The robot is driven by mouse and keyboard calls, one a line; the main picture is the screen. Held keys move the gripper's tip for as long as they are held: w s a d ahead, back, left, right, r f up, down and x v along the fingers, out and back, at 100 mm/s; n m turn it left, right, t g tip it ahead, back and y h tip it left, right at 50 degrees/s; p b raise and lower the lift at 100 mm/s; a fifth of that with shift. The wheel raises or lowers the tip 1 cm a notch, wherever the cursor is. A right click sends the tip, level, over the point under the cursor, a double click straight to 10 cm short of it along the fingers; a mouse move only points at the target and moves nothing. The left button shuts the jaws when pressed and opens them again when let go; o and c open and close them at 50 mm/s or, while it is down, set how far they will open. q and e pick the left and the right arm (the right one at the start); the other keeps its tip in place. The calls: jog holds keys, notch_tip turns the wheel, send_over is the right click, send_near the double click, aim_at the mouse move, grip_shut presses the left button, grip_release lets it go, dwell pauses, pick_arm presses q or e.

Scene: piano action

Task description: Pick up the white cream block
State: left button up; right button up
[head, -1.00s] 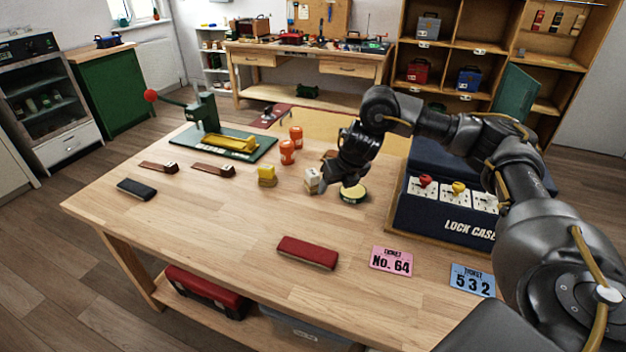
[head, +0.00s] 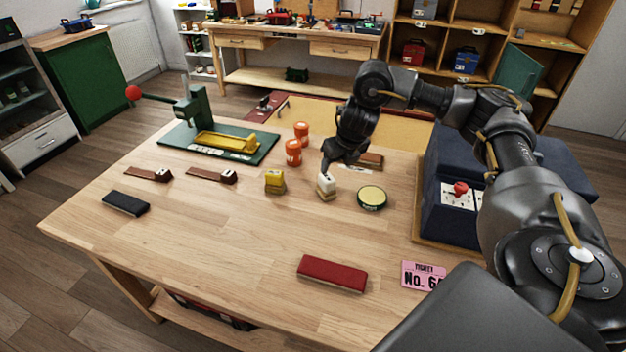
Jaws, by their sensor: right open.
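The white cream block (head: 326,187) stands on the wooden table (head: 215,255), right of a similar yellow block (head: 275,181). It has a pale upper part and a tan lower part. My right gripper (head: 327,170) points down just above and behind the block, its fingers close to the block's top. The jaws are open, and I cannot make out whether the fingers touch the block. My left gripper does not show.
A round green-rimmed tin (head: 372,197) sits close to the right of the block. Two orange containers (head: 294,152) stand behind left. The dark blue lock case (head: 440,190) is at right, and a red bar (head: 332,273) lies in front. The table's front middle is clear.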

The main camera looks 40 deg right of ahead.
aim_at(328, 178)
jog(key=b+x, duration=0.2)
jog(key=x, duration=0.3)
jog(key=shift+a+f, duration=0.15)
jog(key=shift+a, duration=0.05)
jog(key=shift+w+d+b, duration=0.1)
jog(key=shift+b, duration=0.2)
jog(key=x, duration=0.4)
jog(key=shift+w+f+p, duration=0.2)
jog(key=shift+w+p, duration=0.1)
jog(key=shift+f, duration=0.15)
jog(key=c, duration=1.2)
